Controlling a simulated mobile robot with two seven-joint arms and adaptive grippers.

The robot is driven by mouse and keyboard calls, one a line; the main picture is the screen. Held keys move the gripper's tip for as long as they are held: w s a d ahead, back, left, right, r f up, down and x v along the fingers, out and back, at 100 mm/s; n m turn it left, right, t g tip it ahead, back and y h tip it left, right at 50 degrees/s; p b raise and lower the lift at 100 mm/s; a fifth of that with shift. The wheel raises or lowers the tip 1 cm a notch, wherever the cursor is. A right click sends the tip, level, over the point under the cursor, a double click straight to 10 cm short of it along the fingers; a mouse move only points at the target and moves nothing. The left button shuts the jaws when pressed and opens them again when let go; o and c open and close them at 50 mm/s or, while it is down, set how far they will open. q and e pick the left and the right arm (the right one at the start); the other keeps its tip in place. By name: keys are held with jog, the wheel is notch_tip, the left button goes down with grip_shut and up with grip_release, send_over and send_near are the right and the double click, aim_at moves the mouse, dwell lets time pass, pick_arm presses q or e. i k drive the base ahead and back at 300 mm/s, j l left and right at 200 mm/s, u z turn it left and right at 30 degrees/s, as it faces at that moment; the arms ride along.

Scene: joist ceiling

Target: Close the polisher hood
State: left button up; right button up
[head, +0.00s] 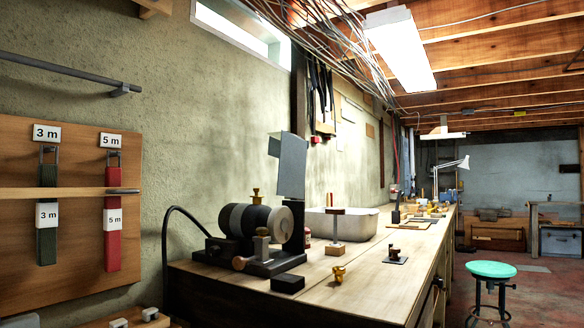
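The polisher (262,222) stands on the near left end of the long wooden workbench. It has a dark cylindrical body, a lighter wheel or drum end and a black base. A flat grey panel, which looks like its hood (292,165), stands steeply raised above and behind the drum, so it is open. Neither of my grippers shows in the head view.
A black block (287,283) and a small brass piece (339,274) lie on the workbench (375,293) before the polisher. A grey tub (352,224) stands behind. A green stool (493,270) stands on the floor at right. Strap rack (75,190) hangs on the left wall.

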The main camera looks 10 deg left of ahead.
aim_at(291, 151)
jog(key=k+u, duration=0.3)
jog(key=k, duration=0.15)
jog(key=k+j+u, duration=0.25)
jog(key=k, duration=0.15)
jog(key=u, duration=1.85)
jog(key=l+u, duration=0.15)
jog(key=l, duration=0.2)
jog(key=k+l+u, duration=0.15)
jog(key=l, duration=0.15)
jog(key=k+l+u, duration=0.15)
jog(key=l, duration=0.15)
jog(key=k+l, duration=0.2)
jog(key=l, duration=0.5)
jog(key=k+l, duration=0.25)
jog(key=l, duration=0.45)
jog(key=k+l, duration=0.2)
jog(key=l, duration=0.5)
jog(key=k+l, duration=0.2)
jog(key=l, duration=0.5)
jog(key=k+l, duration=0.25)
jog(key=l, duration=0.4)
jog(key=k+l, duration=0.2)
jog(key=l, duration=0.5)
jog(key=k+l, duration=0.25)
jog(key=l, duration=0.45)
jog(key=k+l, duration=0.2)
jog(key=l, duration=0.5)
